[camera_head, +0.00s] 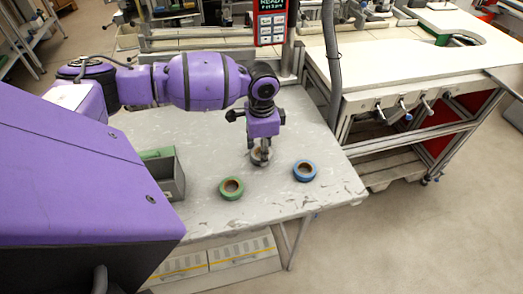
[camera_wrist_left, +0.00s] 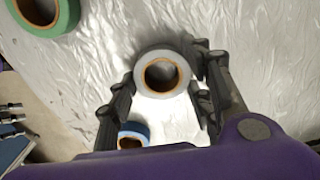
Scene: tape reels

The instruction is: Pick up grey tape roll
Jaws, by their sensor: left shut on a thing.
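The grey tape roll (camera_wrist_left: 162,55) with a brown core lies between the fingers of my left gripper (camera_wrist_left: 165,90) in the left wrist view. In the head view the grey roll (camera_head: 261,156) shows only partly under my left gripper (camera_head: 260,158), which points down at the table. The left gripper is shut on the roll. I cannot tell whether the roll touches the table. My right gripper is not in view.
A green tape roll (camera_head: 231,188) lies left of the gripper and a blue tape roll (camera_head: 305,171) lies to its right on the grey table (camera_head: 290,200). A grey bin (camera_head: 170,178) stands at the left. The table's front edge is close to the rolls.

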